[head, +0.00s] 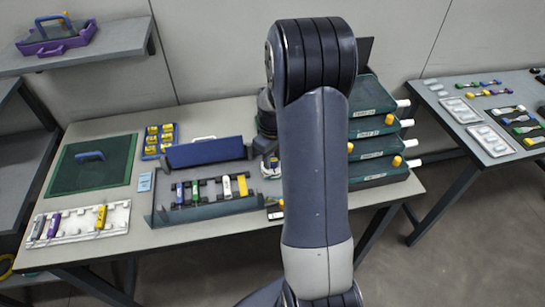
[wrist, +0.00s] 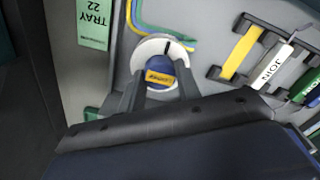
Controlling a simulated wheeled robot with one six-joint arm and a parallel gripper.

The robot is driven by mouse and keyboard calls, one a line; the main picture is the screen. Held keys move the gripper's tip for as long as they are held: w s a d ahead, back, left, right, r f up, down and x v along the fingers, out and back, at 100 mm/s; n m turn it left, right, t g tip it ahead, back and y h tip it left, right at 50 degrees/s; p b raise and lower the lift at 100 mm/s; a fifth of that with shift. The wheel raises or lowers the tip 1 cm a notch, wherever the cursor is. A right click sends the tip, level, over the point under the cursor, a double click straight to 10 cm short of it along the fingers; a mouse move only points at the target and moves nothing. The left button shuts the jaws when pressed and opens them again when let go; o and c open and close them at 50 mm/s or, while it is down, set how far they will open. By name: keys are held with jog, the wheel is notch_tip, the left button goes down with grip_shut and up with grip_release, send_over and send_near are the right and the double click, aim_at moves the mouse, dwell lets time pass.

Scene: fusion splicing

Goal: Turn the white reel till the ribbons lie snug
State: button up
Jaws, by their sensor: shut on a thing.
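The white reel (wrist: 150,46) shows in the wrist view as a pale round rim with a dark mark on it. In its middle is a blue knob (wrist: 157,65) with a yellow label. My gripper (wrist: 160,78) is shut on this knob, one finger on each side. Yellow, blue and green ribbons (wrist: 190,38) run past the upper edge of the reel. How snugly they lie is hard to tell. In the head view my arm hides much of the reel area.
The open splice tray (head: 210,207) holds several coloured pieces, one white and marked JOIN (wrist: 271,66). A stack of green trays (head: 375,170) stands on the right. A green mat (head: 90,172) and a white holder (head: 80,225) lie on the left.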

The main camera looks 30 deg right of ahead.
jog(key=shift+m, duration=0.3)
jog(key=m, duration=0.5)
jog(key=shift+b, duration=0.4)
jog(key=m, duration=0.5)
jog(key=shift+m, duration=0.4)
jog(key=m, duration=0.5)
jog(key=shift+b, duration=0.35)
jog(key=m, duration=0.5)
jog(key=shift+m, duration=0.3)
jog(key=o, duration=1)
jog(key=shift+c, duration=0.2)
